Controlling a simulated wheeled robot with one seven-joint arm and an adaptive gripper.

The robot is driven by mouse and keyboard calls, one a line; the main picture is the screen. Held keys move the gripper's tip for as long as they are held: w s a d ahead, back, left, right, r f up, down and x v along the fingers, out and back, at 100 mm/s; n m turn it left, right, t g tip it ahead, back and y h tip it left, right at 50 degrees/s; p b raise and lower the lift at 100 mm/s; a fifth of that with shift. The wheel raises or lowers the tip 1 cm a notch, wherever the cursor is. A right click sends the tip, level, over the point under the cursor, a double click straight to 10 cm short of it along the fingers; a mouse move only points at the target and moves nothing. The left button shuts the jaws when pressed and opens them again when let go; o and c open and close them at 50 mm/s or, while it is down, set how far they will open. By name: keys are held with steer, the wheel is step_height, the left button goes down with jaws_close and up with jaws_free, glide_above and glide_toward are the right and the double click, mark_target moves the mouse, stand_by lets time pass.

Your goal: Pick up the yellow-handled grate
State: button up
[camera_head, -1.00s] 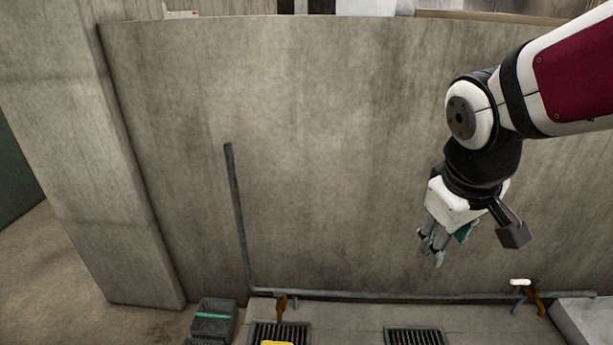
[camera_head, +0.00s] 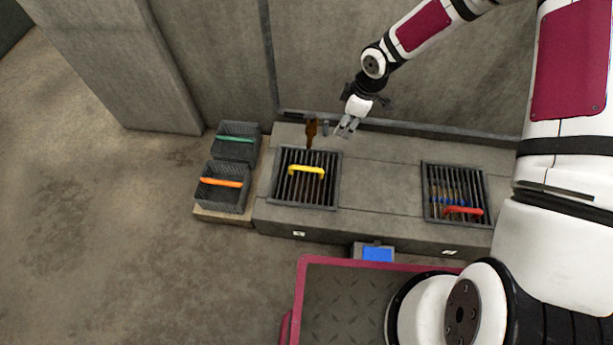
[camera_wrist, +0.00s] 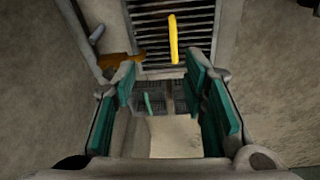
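The yellow-handled grate (camera_head: 287,191) is a dark barred grate set in the counter top, left of centre in the head view. Its yellow handle (camera_head: 306,170) arches over the bars. In the wrist view the grate (camera_wrist: 203,20) is at the top, with the yellow handle (camera_wrist: 173,38) upright in the picture. My gripper (camera_head: 346,126) is above the back of the counter, up and to the right of the grate, apart from it. Its fingers with green pads (camera_wrist: 168,112) are spread apart in the wrist view, with nothing held between them.
A second grate with a red handle (camera_head: 463,210) is at the right. A brown tap (camera_head: 311,132) stands just behind the first grate, near my gripper. Two baskets, one with a green handle (camera_head: 236,139) and one with an orange handle (camera_head: 221,183), stand left. A wall rises behind.

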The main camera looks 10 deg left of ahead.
steer(key=n+y+b, duration=0.1)
steer(key=y+b, duration=0.1)
steer(key=b, duration=0.4)
glide_toward(306, 167)
steer(key=shift+g, duration=0.3)
steer(key=x, duration=0.5)
steer(key=shift+d, duration=0.15)
steer(key=shift+b+x, duration=1.6)
steer(key=shift+x, duration=1.35)
steer(key=shift+w, duration=0.2)
jaws_close()
steer(key=shift+r, duration=0.1)
